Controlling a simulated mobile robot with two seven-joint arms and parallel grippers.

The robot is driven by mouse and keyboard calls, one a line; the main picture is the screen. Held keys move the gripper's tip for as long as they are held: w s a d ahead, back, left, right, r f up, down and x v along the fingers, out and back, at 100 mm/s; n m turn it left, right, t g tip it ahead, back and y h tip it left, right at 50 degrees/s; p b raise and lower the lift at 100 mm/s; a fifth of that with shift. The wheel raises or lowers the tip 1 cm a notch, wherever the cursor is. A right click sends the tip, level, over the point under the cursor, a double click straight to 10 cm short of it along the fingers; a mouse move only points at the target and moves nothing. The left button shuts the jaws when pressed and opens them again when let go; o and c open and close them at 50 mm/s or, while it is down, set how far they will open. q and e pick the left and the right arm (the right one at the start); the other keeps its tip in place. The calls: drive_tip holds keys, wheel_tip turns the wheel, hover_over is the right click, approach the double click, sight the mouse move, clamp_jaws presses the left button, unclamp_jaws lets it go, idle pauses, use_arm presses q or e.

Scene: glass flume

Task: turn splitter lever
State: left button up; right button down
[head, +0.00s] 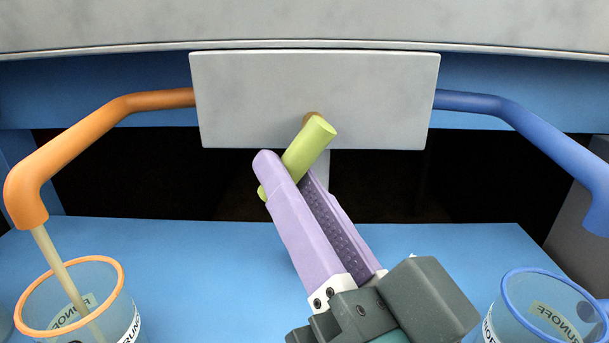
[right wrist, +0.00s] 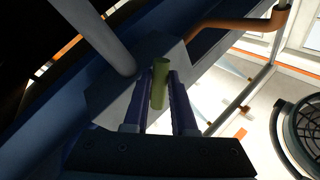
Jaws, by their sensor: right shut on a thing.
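The splitter lever (head: 312,143) is a yellow-green bar in front of a grey plate (head: 230,100). It tilts, with its upper end to the right and its lower end to the left. A small brown pivot shows behind its upper end. My right gripper (head: 285,172) is shut on the lever, with its purple fingers on either side of it. In the right wrist view the lever (right wrist: 160,84) sits between the two fingers (right wrist: 160,90). The lever's middle is partly hidden by a finger. My left gripper is not in view.
An orange pipe (head: 75,140) on the left pours a stream into an orange-rimmed cup (head: 110,305). A blue pipe (head: 540,135) on the right shows no stream; a blue-rimmed cup (head: 510,315) stands below. Blue shelf (head: 200,250) lies clear between the cups.

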drive_tip(key=c, duration=0.7)
unclamp_jaws()
drive_tip(key=shift+c, duration=0.2)
drive_tip(key=p+v, duration=0.1)
drive_tip(key=v, duration=0.9)
